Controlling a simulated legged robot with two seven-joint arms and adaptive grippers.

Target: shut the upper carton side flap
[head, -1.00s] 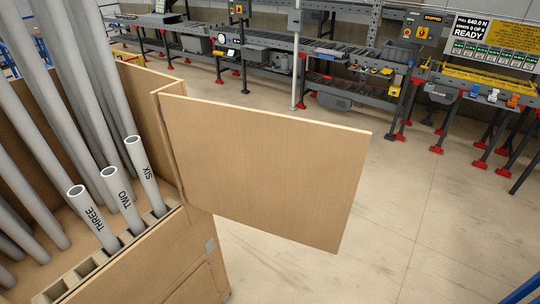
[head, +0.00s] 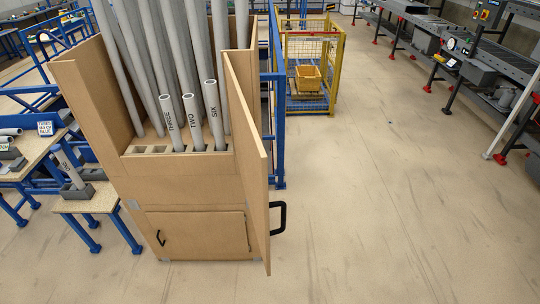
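I see no carton that I can make out, and neither of my grippers shows in the head view. The nearest thing with a flap-like panel is a tall wooden cabinet (head: 184,192) left of the middle. Its upper right door (head: 247,150) stands open toward me, seen nearly edge-on, with a black handle (head: 279,217) on its outer right side. The small lower door (head: 197,232) looks shut.
Grey pipes, some marked THREE, TWO and SIX (head: 214,115), stand in the cabinet. Workbenches (head: 92,202) with blue legs are at the left. A yellow cage (head: 311,65) stands behind. Conveyors (head: 470,65) line the upper right. The floor (head: 390,190) at the right is clear.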

